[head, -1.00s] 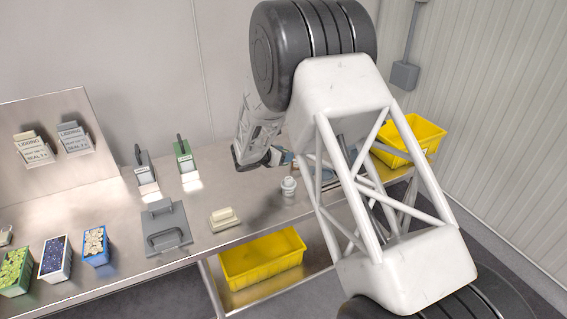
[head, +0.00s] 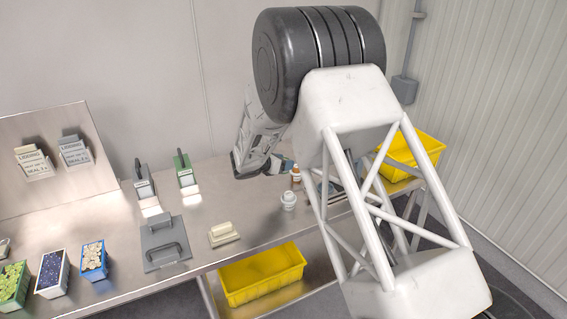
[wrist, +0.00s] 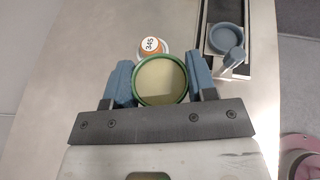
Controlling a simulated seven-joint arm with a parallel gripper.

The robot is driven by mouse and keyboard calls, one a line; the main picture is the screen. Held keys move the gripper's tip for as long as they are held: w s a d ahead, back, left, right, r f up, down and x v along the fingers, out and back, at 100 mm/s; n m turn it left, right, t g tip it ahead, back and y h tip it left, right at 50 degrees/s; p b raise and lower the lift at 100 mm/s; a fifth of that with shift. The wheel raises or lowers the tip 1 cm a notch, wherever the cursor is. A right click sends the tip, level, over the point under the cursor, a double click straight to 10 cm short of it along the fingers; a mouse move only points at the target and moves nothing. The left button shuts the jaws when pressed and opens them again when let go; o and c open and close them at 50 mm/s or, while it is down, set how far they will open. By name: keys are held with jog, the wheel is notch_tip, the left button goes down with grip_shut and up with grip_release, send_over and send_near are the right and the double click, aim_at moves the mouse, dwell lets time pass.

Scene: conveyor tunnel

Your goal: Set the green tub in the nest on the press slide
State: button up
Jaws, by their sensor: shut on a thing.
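The green tub (wrist: 161,79) is seen from above in the wrist view, with a round green rim and a pale beige top. My gripper (wrist: 163,82) is shut on it, one blue finger on each side. The nest (wrist: 226,38) is a round blue cup on the dark press slide (wrist: 213,70), ahead and to the right of the tub and apart from it. A blue piece (wrist: 233,61) stands beside the nest. In the head view, my arm hides the tub and most of the slide.
In the head view, a white jar (head: 288,200), a cream-handled block (head: 223,234) and a grey handled plate (head: 165,245) stand on the steel bench. A yellow bin (head: 408,155) is at the right.

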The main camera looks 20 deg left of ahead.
jog(key=c, duration=0.4)
jog(key=shift+w+d+r, duration=0.2)
jog(key=shift+w+d, duration=0.05)
jog(key=shift+w, duration=0.05)
jog(key=shift+c, duration=0.2)
jog(key=w+d+r, duration=0.5)
jog(key=w+d, duration=0.1)
jog(key=d, duration=0.5)
jog(key=w+d+r+n+y, duration=0.1)
jog(key=w+d+r, duration=0.4)
jog(key=d, duration=0.5)
jog(key=w+d+r+n+t+y, duration=0.1)
jog(key=w+d+r, duration=0.5)
jog(key=d, duration=0.5)
jog(key=shift+w+d, duration=0.2)
jog(key=shift+w, duration=0.4)
jog(key=shift+w+d, duration=0.15)
jog(key=shift+w, duration=0.4)
jog(key=s+d+f, duration=0.6)
jog(key=d+f, duration=0.2)
jog(key=f, duration=0.3)
jog(key=s+d+f, duration=0.6)
jog(key=d+f, duration=0.1)
jog(key=f, duration=0.4)
jog(key=shift+d+f+n+y, duration=0.3)
jog(key=shift+d+y, duration=0.05)
jog(key=shift+y, duration=0.05)
jog(key=shift+s+d, duration=0.15)
jog(key=shift+s, duration=0.1)
